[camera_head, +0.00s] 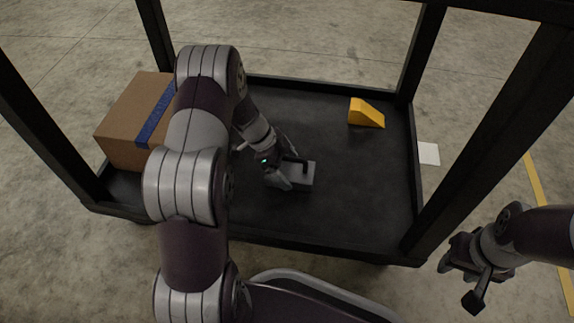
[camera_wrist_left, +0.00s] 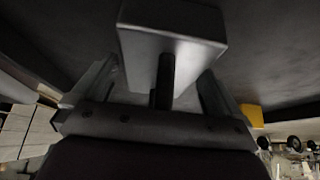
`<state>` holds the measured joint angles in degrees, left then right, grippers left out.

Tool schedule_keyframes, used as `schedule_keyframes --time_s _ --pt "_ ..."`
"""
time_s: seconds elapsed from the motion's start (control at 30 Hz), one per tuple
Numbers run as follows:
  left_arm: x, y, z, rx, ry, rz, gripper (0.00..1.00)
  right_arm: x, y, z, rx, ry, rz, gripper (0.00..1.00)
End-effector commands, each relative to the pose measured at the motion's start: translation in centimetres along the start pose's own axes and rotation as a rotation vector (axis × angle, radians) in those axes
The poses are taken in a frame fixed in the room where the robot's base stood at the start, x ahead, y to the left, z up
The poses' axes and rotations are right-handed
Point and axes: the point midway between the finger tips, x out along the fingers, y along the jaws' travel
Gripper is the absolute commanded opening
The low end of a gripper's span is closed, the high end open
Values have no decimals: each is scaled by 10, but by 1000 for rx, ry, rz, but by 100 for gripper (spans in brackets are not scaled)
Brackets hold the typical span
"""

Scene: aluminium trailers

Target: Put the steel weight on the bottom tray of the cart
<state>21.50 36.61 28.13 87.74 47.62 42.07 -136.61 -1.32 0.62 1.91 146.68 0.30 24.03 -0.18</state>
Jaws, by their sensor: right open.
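The grey steel weight (camera_head: 306,174) is at the middle of the cart's black bottom tray (camera_head: 350,205) and looks to be resting on it. My left gripper (camera_head: 286,172) is down at the weight. The left wrist view shows the weight (camera_wrist_left: 172,45) with its dark handle (camera_wrist_left: 165,80) between the fingers of my left gripper (camera_wrist_left: 155,75). These fingers stand wide, with gaps to the handle on both sides. My right gripper (camera_head: 472,268) is open and empty, outside the cart at the lower right.
A cardboard box (camera_head: 125,115) with a blue band stands at the tray's left end. A yellow wedge (camera_head: 365,113) sits at the back right. Dark cart posts (camera_head: 487,140) rise at the corners. The tray right of the weight is clear. A white sheet (camera_head: 428,153) lies on the floor.

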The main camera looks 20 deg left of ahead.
Motion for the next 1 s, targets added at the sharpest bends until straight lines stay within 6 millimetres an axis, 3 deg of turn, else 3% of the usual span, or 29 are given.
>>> schedule_keyframes --time_s 0.27,0.5,0.7,1.0 --pt "-10 0 -3 0 0 -2 100 -10 0 -1 0 0 0 43" --pt "-75 -1 -6 -2 -1 -4 100 -55 0 -7 0 0 0 43" --pt "-114 -1 -4 0 0 -2 100 -77 0 -9 0 0 0 43" --pt "-122 0 -1 1 0 0 100 -79 0 -9 0 0 0 43"
